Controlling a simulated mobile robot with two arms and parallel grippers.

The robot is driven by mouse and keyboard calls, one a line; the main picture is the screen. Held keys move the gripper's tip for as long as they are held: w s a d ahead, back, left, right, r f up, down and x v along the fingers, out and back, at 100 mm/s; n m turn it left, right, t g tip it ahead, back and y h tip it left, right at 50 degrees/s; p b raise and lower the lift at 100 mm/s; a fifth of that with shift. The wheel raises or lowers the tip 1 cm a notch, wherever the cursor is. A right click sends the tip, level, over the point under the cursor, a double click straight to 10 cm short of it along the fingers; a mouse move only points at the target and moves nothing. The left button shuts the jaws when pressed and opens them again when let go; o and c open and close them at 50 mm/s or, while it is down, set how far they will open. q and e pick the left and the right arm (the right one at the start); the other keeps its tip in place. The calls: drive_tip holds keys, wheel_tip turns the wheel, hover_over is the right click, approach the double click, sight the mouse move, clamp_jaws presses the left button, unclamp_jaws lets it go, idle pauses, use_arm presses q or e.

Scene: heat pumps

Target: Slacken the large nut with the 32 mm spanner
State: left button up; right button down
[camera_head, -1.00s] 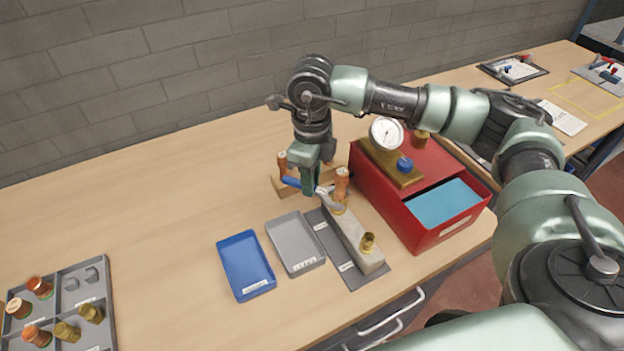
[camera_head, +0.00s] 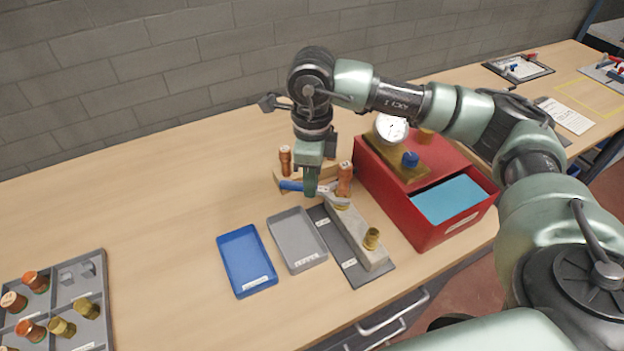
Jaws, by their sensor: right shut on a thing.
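My right gripper (camera_head: 312,186) is shut on the blue-handled spanner (camera_head: 292,186), pointing down over the bench. The spanner's silver head (camera_head: 339,201) reaches right, at the foot of an upright copper-coloured fitting. The large brass nut (camera_head: 343,203) shows only in part there, at the far end of a grey block (camera_head: 352,231); I cannot tell whether the jaws sit fully around it. A second brass fitting (camera_head: 371,239) stands on the block's near end. My left gripper is not in view.
A red box (camera_head: 425,232) with a gauge (camera_head: 391,128) on top stands close on the right. A blue tray (camera_head: 246,262) and a grey tray (camera_head: 297,241) lie left of the block. A compartment tray (camera_head: 104,300) holds several fittings. The bench's left middle is clear.

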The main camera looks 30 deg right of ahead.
sight(287, 183)
drive_tip(key=shift+s+a+n, duration=0.15)
drive_tip(key=shift+a+n, duration=0.05)
drive_tip(key=shift+n, duration=0.2)
drive_tip(key=shift+m+b, duration=0.3)
drive_tip(key=shift+b, duration=0.05)
drive_tip(key=shift+w, duration=0.25)
drive_tip(key=shift+w+a+b, duration=0.15)
drive_tip(key=shift+w+a, duration=0.55)
drive_tip(key=shift+a, duration=0.2)
drive_tip(key=shift+w+a+b, duration=0.15)
drive_tip(key=shift+w+a, duration=0.5)
drive_tip(key=shift+a, duration=0.25)
drive_tip(key=shift+r, duration=0.15)
wheel_tip(287, 183, up, 11)
drive_tip(key=p, duration=0.6)
drive_tip(key=shift+r, duration=0.15)
idle(0.3)
